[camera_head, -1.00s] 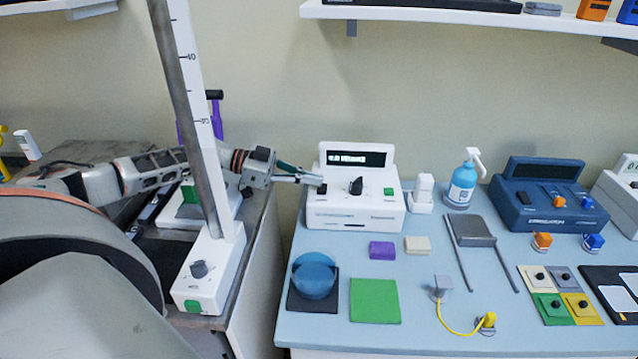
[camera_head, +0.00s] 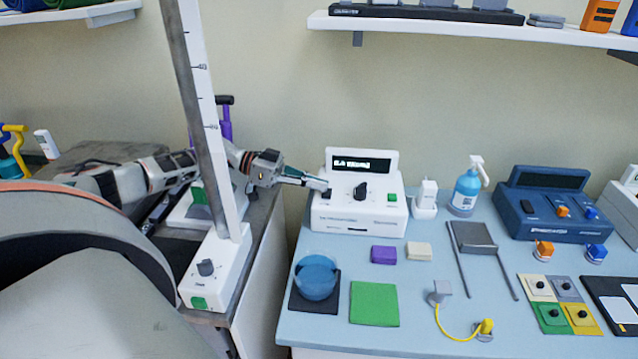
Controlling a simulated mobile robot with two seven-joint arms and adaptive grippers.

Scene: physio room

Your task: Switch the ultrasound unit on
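The ultrasound unit (camera_head: 358,219) is a white box with a raised display (camera_head: 361,161) at the back left of the blue table. The display is lit with white characters. Its front panel has a black rocker switch (camera_head: 326,194) at the left, a dark knob (camera_head: 360,191) in the middle and a green button (camera_head: 392,197) at the right. My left gripper (camera_head: 318,184) reaches in from the left, its fingertips at the black switch, seemingly touching it. Its fingers look closed together with nothing between them. My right gripper is not in view.
A white upright post on a base (camera_head: 212,262) stands in front of my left arm. A white holder (camera_head: 425,200) and a blue pump bottle (camera_head: 466,187) stand right of the unit. A blue device (camera_head: 550,212) is further right. Purple (camera_head: 383,255) and cream blocks lie in front.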

